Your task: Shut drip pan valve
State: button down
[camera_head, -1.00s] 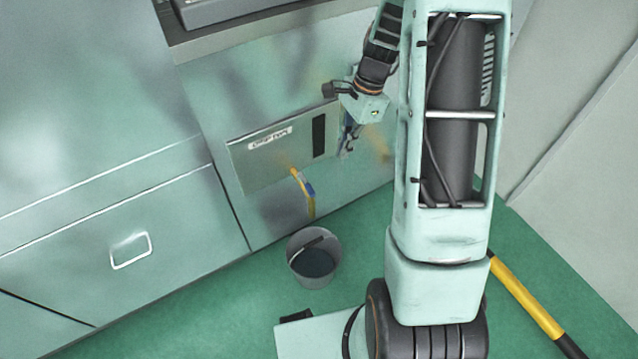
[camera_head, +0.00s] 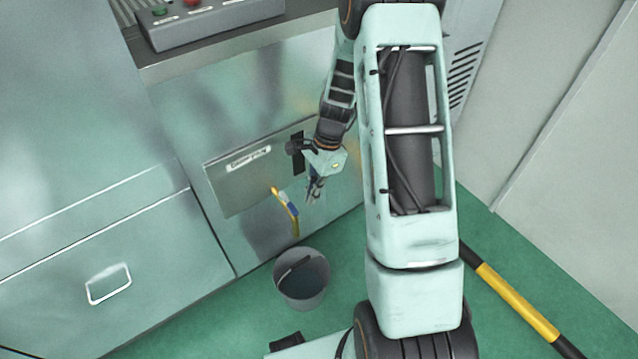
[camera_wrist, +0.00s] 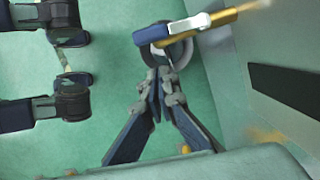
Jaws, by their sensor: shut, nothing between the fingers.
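The drip pan front (camera_head: 225,182) is a grey panel with a white label and a dark slot. A yellow-brass pipe (camera_head: 276,190) comes out of it and slopes down, with a blue-and-white valve handle (camera_head: 290,207) on it. In the wrist view the handle's blue part (camera_wrist: 152,34) lies roughly in line with the brass pipe (camera_wrist: 228,17). My gripper (camera_head: 313,196) is shut and empty, just right of the valve. In the wrist view its fingertips (camera_wrist: 158,76) point at the handle, apart from it.
A grey bucket (camera_head: 302,283) stands on the green floor below the pipe end. A control box (camera_head: 210,22) sits on the ledge above. A drawer with a handle (camera_head: 108,284) is at left. A yellow-and-black bar (camera_head: 515,300) lies at right.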

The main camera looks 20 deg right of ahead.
aim_at(288, 204)
jog(key=shift+s+a+r, duration=0.1)
jog(key=shift+s+a, duration=0.05)
jog(key=shift+a, duration=0.55)
jog(key=shift+s+a+r, duration=0.1)
jog(key=shift+s+a, duration=0.05)
jog(key=shift+a, duration=0.5)
